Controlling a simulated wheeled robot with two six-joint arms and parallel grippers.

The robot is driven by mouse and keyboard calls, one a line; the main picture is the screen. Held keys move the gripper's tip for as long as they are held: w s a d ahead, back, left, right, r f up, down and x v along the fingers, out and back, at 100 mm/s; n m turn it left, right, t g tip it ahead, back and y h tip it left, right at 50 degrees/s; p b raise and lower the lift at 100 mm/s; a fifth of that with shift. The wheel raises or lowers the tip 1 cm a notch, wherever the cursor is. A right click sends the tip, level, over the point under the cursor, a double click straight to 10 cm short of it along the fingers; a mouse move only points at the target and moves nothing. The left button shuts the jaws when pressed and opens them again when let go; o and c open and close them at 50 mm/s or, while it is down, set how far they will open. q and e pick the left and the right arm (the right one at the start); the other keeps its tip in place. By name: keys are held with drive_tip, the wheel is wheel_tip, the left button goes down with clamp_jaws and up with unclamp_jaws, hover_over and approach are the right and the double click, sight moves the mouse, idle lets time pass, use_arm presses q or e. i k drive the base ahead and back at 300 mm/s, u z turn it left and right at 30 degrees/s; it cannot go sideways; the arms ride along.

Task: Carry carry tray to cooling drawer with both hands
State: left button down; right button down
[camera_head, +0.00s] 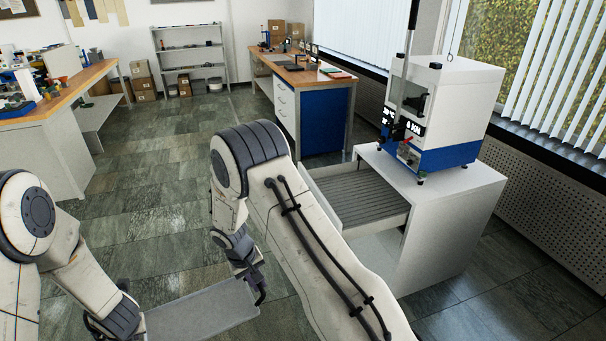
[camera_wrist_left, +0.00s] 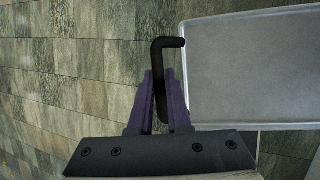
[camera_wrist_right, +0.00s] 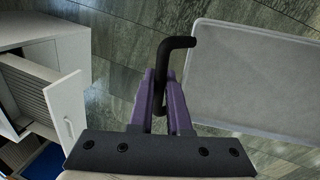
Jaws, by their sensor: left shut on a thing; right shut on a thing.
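The carry tray (camera_head: 203,313) is a flat grey tray held level above the floor, low in the head view; nothing lies on the part I see. My right gripper (camera_head: 256,287) is shut on the black handle at the tray's right end; in the right wrist view the handle (camera_wrist_right: 176,44) sits between the purple fingers (camera_wrist_right: 160,100). My left gripper (camera_wrist_left: 163,100) is shut on the handle (camera_wrist_left: 166,44) at the other end; in the head view its fingers are hard to make out. The cooling drawer (camera_head: 358,193), with a ribbed grey floor, stands open from the white cabinet, right of the tray.
A white and blue press (camera_head: 440,110) stands on the white cabinet (camera_head: 456,205). A blue-sided workbench (camera_head: 325,118) is behind it, and another bench (camera_head: 50,110) is at the left. Tiled floor (camera_head: 150,200) lies clear between them.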

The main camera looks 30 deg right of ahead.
sight(347, 199)
drive_tip(key=z, duration=0.1)
drive_tip(key=i, duration=1.1)
drive_tip(key=z, duration=0.6)
drive_tip(key=i, duration=1.05)
drive_tip(key=z, duration=0.85)
drive_tip(key=i, duration=0.55)
drive_tip(key=z, duration=0.3)
